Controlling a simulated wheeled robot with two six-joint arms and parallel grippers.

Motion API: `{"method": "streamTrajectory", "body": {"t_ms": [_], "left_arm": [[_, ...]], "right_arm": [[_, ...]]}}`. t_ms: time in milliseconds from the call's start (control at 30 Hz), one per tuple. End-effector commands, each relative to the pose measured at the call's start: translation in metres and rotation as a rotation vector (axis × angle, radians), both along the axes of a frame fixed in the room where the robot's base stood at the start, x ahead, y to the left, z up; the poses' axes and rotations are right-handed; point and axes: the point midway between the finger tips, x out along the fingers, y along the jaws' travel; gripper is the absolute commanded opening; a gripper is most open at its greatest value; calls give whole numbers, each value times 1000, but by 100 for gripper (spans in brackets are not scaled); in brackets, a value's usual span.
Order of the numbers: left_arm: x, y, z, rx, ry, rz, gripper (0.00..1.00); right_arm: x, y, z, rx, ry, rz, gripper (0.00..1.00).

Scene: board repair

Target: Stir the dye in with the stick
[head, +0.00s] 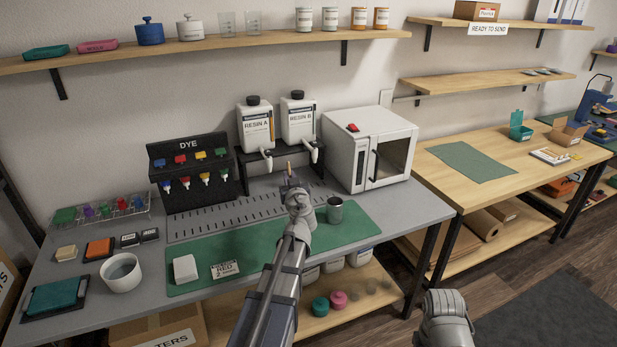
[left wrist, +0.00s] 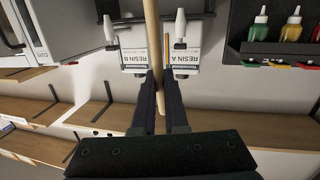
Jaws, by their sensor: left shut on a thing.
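My left gripper (head: 290,183) is shut on a wooden stick (left wrist: 152,40), which runs between the two fingers. In the head view only a short tan end of the stick (head: 289,167) shows above the gripper; its other end is hidden there. The gripper is in front of the resin bottles, over the back of the bench. The dye rack (head: 190,172) stands at the back left.
Resin A (head: 256,128) and Resin B (head: 299,122) hang on a black stand behind the gripper. A white oven (head: 370,150) stands right. The mat's right part is mostly clear.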

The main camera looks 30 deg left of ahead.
Motion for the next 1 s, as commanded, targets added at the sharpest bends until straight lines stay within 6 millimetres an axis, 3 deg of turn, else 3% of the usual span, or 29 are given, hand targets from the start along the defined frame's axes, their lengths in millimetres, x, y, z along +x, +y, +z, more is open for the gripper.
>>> {"method": "streamTrajectory", "body": {"t_ms": [467,1000], "left_arm": [[0,4,-8,-1,0,3,0],[8,13,-45,-2,0,4,0]], "right_arm": [[0,0,-8,0,0,0,50],[0,0,-45,0,0,0,50]]}}
